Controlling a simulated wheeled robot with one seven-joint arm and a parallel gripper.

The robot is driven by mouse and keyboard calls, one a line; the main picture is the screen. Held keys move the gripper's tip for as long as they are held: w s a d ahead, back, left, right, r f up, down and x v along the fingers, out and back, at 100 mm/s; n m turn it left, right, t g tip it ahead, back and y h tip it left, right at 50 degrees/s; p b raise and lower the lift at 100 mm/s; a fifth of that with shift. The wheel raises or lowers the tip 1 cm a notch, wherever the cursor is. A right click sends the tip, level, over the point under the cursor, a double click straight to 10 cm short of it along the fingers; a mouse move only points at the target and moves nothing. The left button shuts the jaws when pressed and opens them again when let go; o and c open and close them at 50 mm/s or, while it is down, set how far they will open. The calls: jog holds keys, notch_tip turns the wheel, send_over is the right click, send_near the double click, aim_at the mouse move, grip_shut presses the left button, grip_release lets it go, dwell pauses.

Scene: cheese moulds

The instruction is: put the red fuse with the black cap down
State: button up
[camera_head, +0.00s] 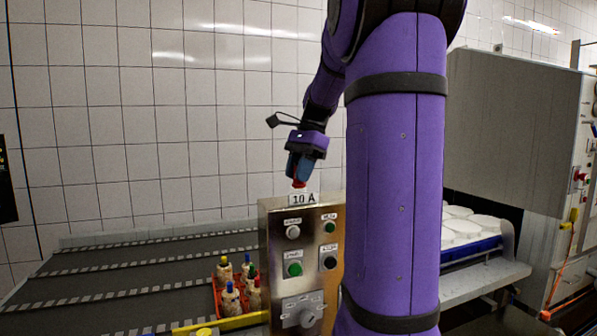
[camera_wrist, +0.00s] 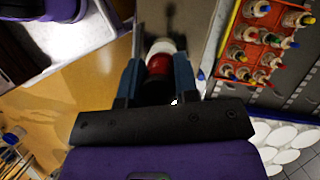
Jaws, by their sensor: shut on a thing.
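My gripper (camera_head: 300,170) is shut on the red fuse (camera_head: 299,184) and holds it upright, just above the top of the metal control box at the "10 A" label. In the wrist view, the red fuse (camera_wrist: 158,63) sits between the two fingers of my gripper (camera_wrist: 157,78). Its red band shows with a white end beyond it and a dark part nearer my palm. The fingers hide most of its cap in the head view. I cannot tell whether the fuse touches the box.
The control box (camera_head: 273,255) has several buttons and a knob. Left of it, a red crate (camera_head: 217,299) holds several fuses with coloured caps; the crate also shows in the wrist view (camera_wrist: 226,53). White cheese moulds (camera_head: 470,222) stand at right. The dark conveyor (camera_head: 130,280) has free room.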

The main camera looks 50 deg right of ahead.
jog(key=shift+f, duration=0.15)
jog(key=o, duration=0.9)
jog(key=v, duration=1.2)
jog(key=s+a+f+n+h, duration=0.1)
jog(key=a+f+n, duration=0.15)
jog(key=a, duration=0.35)
jog(key=s+a+f+n+t+h, duration=0.1)
jog(key=a+f+n, duration=0.1)
jog(key=a+n, duration=0.35)
jog(key=a+f+n+h, duration=0.1)
jog(key=a+f+n, duration=0.1)
jog(key=a, duration=0.6)
jog(key=shift+s+a+f+n+t+h, duration=0.25)
jog(key=shift+s+a+f+n+t, duration=0.25)
jog(key=shift+s+a+f+n, duration=1.15)
jog(key=shift+s+a+f+n+t+h, duration=0.2)
jog(key=shift+s+a+f+n+t, duration=0.3)
jog(key=shift+s+a+f+n, duration=1.15)
jog(key=shift+s+a+f+n+t+h, duration=0.25)
jog(key=shift+s+a+f+n+t, duration=0.45)
jog(key=shift+a+f+n, duration=1.65)
